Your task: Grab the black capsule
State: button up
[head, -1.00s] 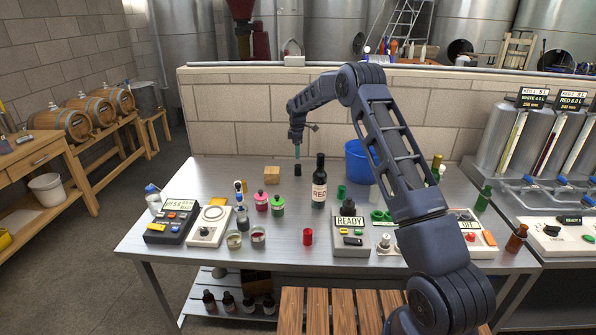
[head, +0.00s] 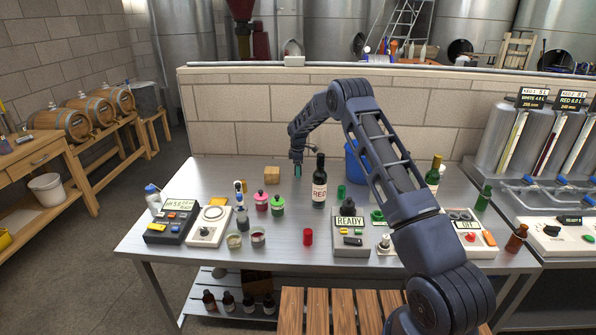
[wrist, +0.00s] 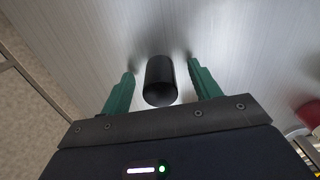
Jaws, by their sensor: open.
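The black capsule (wrist: 160,82) stands on the steel table in the wrist view, between the two green fingers of my gripper (wrist: 159,84). A gap shows on each side of it, so the fingers are open and apart from it. In the head view my gripper (head: 298,170) is low over the back of the table, left of the red-labelled wine bottle (head: 319,182). There the capsule is hidden or too small to make out behind the fingers.
A blue bucket (head: 354,163) is to the right, partly behind my arm. A red capsule (head: 308,237) and a green capsule (head: 341,191) stand nearer the front. The table's back-left area is clear.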

jog(key=shift+f, duration=0.1)
jog(key=c, duration=0.7)
